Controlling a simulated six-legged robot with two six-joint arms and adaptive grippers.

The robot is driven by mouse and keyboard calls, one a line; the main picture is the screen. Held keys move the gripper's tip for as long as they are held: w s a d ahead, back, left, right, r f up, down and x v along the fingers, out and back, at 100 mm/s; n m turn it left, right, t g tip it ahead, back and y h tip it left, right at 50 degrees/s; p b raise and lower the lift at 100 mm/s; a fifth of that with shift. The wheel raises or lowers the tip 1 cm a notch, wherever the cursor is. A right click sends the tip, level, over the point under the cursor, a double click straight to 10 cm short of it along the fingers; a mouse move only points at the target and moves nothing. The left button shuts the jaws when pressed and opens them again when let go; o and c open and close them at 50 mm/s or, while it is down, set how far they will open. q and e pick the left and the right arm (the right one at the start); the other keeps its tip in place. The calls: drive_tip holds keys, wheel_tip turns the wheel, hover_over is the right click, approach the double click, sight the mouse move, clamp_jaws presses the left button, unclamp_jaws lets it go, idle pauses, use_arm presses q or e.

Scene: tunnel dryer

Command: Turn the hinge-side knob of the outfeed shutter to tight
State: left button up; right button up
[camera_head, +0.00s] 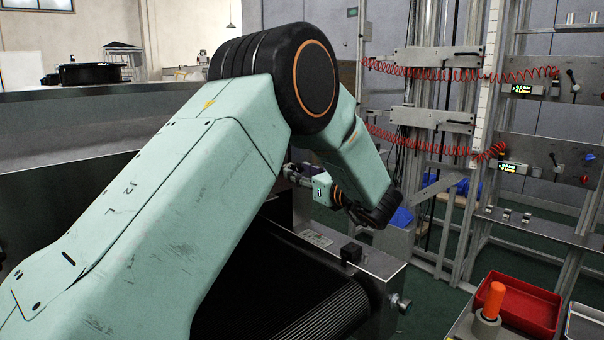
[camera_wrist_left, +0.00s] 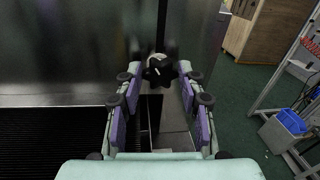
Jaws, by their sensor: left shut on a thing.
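In the left wrist view a black lobed knob (camera_wrist_left: 158,71) stands near the edge of a grey metal panel (camera_wrist_left: 70,55). A pale, curved mark shows just above it. My left gripper (camera_wrist_left: 160,72) has its two purple-padded fingers on either side of the knob and is shut on it. In the head view my left gripper (camera_head: 300,172) shows small behind my arm, with its tips toward the left. The knob is hidden there. I cannot read whether the knob is tight. My right gripper is in neither view.
A dark ribbed conveyor belt (camera_head: 325,312) runs below my left arm; its metal end frame (camera_head: 375,262) carries a small black block (camera_head: 351,253). A red tray (camera_head: 520,306) and an orange-handled object (camera_head: 493,300) are at lower right. A rack with red coiled hoses (camera_head: 430,72) stands behind.

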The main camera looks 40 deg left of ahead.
use_arm(q)
drive_tip(key=shift+r, duration=0.1)
drive_tip(key=shift+c, duration=0.7)
